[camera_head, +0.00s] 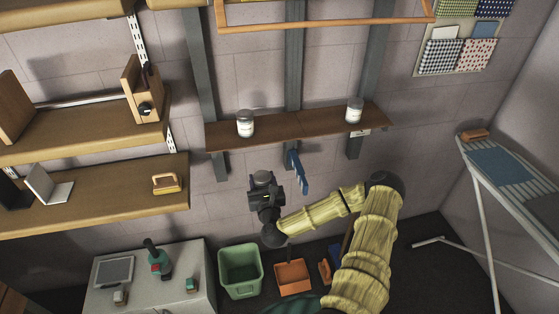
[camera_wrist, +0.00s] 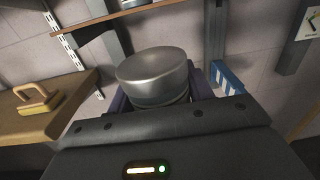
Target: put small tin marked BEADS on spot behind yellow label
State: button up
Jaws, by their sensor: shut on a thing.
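A round grey metal tin (camera_wrist: 155,75) fills the middle of the wrist view, lid up and roughly level. My gripper (camera_wrist: 158,100) is shut on it, one jaw on each side. In the head view my gripper (camera_head: 264,190) holds the tin (camera_head: 262,174) in front of the wall, below the narrow brown shelf (camera_head: 300,129). No word on the tin is readable from here. A small pale label (camera_head: 360,132) sits on the shelf's front edge at the right; its colour looks whitish. I cannot make out a yellow label in either view.
Two pale-lidded jars (camera_head: 245,124) (camera_head: 354,110) stand on the narrow shelf, with bare board between them. A blue striped thing (camera_head: 298,172) hangs below it. Wooden shelves (camera_head: 95,205) are at left.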

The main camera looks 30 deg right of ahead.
jog(key=s+a+f+n+y, duration=0.1)
jog(key=s+a+f+y, duration=0.1)
jog(key=a, duration=0.3)
jog(key=s+a+f+n+y, duration=0.1)
jog(key=s+a+f+y, duration=0.2)
jog(key=a+f, duration=0.2)
jog(key=shift+a+f+n+t, duration=0.2)
jog(key=shift+a+n+t, duration=0.15)
jog(key=shift+a, duration=0.3)
jog(key=shift+w, duration=0.15)
